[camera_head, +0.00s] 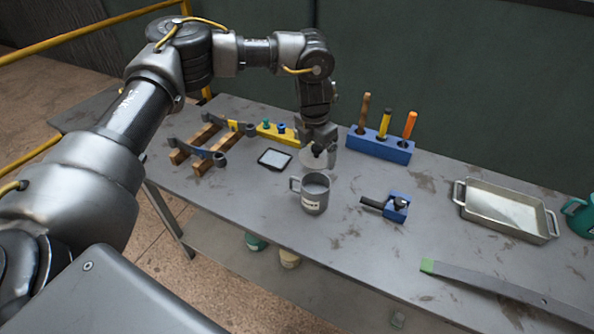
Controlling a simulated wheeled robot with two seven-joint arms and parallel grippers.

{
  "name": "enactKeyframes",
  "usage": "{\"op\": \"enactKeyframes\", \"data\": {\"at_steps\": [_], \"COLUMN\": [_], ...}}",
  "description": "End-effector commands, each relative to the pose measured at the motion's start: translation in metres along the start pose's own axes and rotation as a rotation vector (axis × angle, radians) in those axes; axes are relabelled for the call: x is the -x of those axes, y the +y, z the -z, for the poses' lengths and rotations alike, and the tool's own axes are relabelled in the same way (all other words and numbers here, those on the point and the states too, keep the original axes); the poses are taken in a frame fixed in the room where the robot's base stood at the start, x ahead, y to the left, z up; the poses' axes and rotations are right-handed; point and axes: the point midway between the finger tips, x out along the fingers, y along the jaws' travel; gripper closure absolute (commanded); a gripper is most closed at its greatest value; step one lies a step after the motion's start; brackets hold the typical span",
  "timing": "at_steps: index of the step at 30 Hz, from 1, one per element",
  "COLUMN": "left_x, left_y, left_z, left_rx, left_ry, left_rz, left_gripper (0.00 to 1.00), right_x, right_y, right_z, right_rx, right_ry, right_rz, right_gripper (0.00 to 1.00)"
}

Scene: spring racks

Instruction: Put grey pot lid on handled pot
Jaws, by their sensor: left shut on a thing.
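The handled pot (315,194) is a grey metal mug-like vessel with a handle on its left side and a small pale label. It stands upright on the table. My left gripper (318,148) is just behind and above the pot, pointing down. It is shut on the grey pot lid (311,160), a pale grey round piece below the fingers. The lid is apart from the pot's rim, behind it in the picture. The fingers partly hide the lid. My right gripper is out of view.
A blue block (380,147) with upright handled tools stands behind on the right. A small dark tray (274,159) and wooden racks (197,150) lie to the left. A blue clamp-like piece (396,208) and a metal tray (505,212) are to the right.

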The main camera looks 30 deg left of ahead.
Motion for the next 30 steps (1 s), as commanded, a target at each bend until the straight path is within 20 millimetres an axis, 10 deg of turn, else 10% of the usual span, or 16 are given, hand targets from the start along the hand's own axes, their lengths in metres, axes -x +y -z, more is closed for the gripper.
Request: {"op": "enactKeyframes", "data": {"at_steps": [30], "left_x": [-0.03], "left_y": [-0.001], "left_z": [0.001], "left_rx": [-0.057], "left_ry": [0.001], "left_rz": [0.008], "left_gripper": [0.32], "right_x": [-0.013], "right_y": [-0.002], "right_z": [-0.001], "right_rx": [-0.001], "right_ry": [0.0], "right_rz": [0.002], "right_gripper": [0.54]}}
